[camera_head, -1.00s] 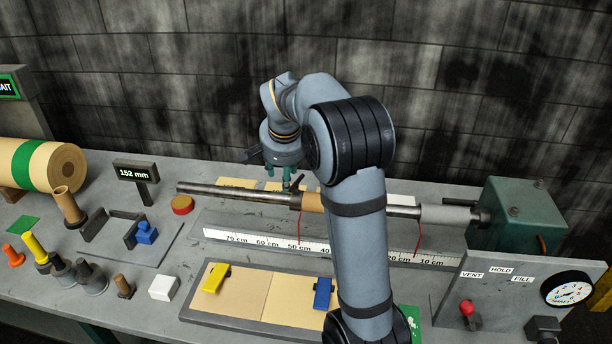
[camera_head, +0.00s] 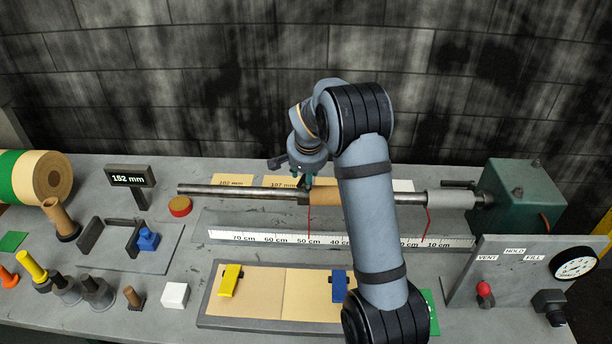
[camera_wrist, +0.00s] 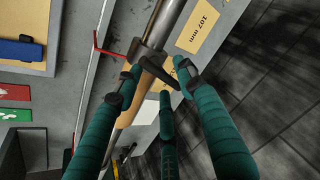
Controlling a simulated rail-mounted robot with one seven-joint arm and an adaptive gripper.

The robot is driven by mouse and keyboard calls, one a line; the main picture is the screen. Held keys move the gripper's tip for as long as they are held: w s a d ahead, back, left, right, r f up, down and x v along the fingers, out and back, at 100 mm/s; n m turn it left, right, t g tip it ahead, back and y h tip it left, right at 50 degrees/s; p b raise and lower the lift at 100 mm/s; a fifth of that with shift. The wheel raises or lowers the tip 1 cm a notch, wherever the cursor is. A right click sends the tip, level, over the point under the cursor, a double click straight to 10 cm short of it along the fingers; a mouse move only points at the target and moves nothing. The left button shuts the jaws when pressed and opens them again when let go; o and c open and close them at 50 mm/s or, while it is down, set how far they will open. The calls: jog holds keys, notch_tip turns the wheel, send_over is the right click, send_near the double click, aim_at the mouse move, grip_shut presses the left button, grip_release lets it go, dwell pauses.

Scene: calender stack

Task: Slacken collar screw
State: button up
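A metal shaft (camera_head: 240,191) runs across the bench into a green housing. A dark collar (camera_head: 304,198) sits on it at the left end of a tan sleeve (camera_head: 324,198). In the wrist view the collar (camera_wrist: 150,53) has a dark screw handle (camera_wrist: 163,74) sticking out. My gripper (camera_head: 306,180) is over the collar, pointing down. In the wrist view my gripper (camera_wrist: 158,80) has green fingers spread apart, with the handle between their tips. I see no firm grip on it; whether a tip touches it is unclear.
A white scale (camera_head: 270,237) lies in front of the shaft, with thin red pointers. A panel with a gauge (camera_head: 575,264) stands at right. A tray (camera_head: 258,292) with yellow and blue clips is in front. Cores and plugs stand at left.

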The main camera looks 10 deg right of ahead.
jog(key=shift+c, duration=1.1)
grip_shut()
jog(key=shift+d+n, duration=0.1)
jog(key=shift+n, duration=0.2)
